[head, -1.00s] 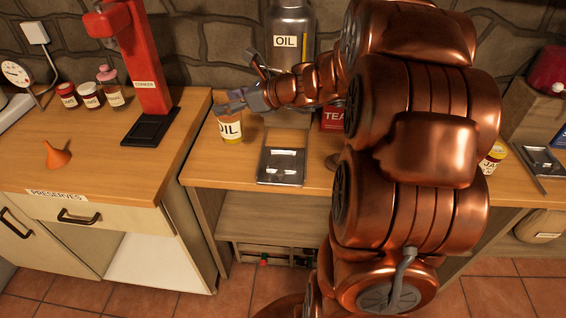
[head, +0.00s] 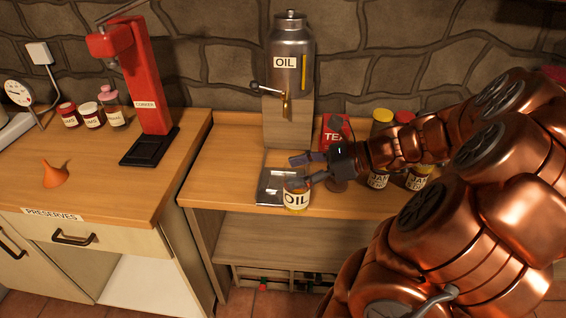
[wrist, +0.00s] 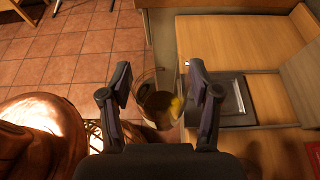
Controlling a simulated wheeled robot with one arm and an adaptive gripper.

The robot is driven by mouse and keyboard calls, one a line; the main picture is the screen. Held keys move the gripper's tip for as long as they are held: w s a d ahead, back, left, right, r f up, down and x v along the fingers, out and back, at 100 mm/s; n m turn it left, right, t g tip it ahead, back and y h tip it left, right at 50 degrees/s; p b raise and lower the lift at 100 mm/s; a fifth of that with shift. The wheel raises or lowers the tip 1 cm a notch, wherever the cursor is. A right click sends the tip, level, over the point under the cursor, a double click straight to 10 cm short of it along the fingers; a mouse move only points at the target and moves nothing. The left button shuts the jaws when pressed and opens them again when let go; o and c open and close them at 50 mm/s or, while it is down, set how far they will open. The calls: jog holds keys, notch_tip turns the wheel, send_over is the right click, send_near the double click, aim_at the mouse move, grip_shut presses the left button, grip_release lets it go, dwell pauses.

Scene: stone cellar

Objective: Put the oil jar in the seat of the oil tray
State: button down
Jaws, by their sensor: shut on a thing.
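The oil jar (head: 296,198), a clear jar with a white OIL label and yellow contents, is in my gripper (head: 300,170). My gripper is shut on it. In the head view the jar covers the front right part of the oil tray (head: 268,187), a shiny metal tray on the wooden bench. The jar looks roughly upright. Its exact height above the bench cannot be told.
The steel oil dispenser (head: 290,50) with its tap stands behind the tray. A red tea tin (head: 335,130) and jam jars (head: 380,150) stand to the right, partly behind my arm. The bench's left part (head: 222,165) is clear. A red corker (head: 150,85) stands on the left counter.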

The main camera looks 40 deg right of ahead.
jog(key=w+d+f+p, duration=0.1)
jog(key=w+d+f, duration=0.1)
jog(key=w, duration=0.4)
jog(key=w+d+f+p, duration=0.1)
jog(key=w+d+f, duration=0.1)
jog(key=w, duration=0.5)
jog(key=shift+d+f, duration=0.4)
jog(key=shift+d, duration=0.2)
jog(key=shift+f, duration=0.15)
jog(key=shift+c, duration=1.2)
grip_release()
